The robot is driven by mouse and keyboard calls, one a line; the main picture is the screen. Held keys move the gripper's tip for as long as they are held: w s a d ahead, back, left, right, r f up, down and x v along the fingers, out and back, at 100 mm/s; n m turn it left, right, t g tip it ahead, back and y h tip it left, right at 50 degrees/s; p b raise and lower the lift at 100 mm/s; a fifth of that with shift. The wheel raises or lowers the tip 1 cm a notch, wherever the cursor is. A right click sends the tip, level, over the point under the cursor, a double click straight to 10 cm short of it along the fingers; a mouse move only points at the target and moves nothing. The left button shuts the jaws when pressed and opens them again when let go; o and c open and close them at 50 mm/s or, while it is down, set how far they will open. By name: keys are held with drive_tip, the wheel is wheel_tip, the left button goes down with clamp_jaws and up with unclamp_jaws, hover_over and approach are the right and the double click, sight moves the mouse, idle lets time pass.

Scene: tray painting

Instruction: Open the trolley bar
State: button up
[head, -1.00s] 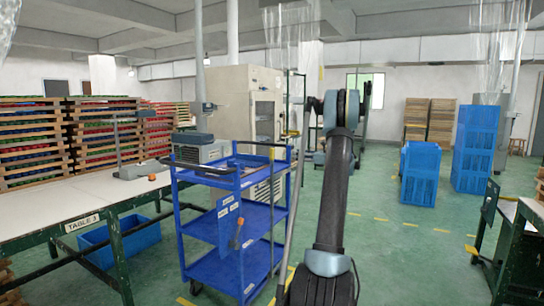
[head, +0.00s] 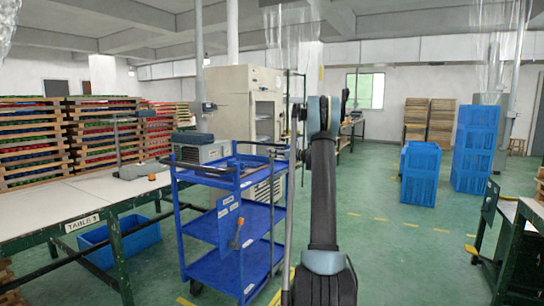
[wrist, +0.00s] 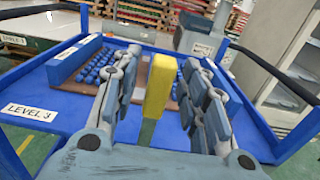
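The blue trolley (head: 232,262) stands left of my arm in the head view, with shelves and dark handles at its top. In the wrist view its top level (wrist: 70,120) carries a "LEVEL 3" label. A yellow upright piece (wrist: 159,85) stands between the fingers of my gripper (wrist: 168,65). The fingers are spread, with a narrow gap on each side of it. Whether this piece is the trolley bar, I cannot tell. In the head view my gripper is not clearly seen past my arm.
Small blue pieces (wrist: 95,62) stand in rows on the top level. A long table (head: 75,205) is left of the trolley. Blue crates (head: 420,173) stand at the right. Green floor between my arm and the crates is clear.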

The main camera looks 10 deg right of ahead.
drive_tip(key=shift+w+a, duration=0.3)
drive_tip(key=shift+a, duration=0.1)
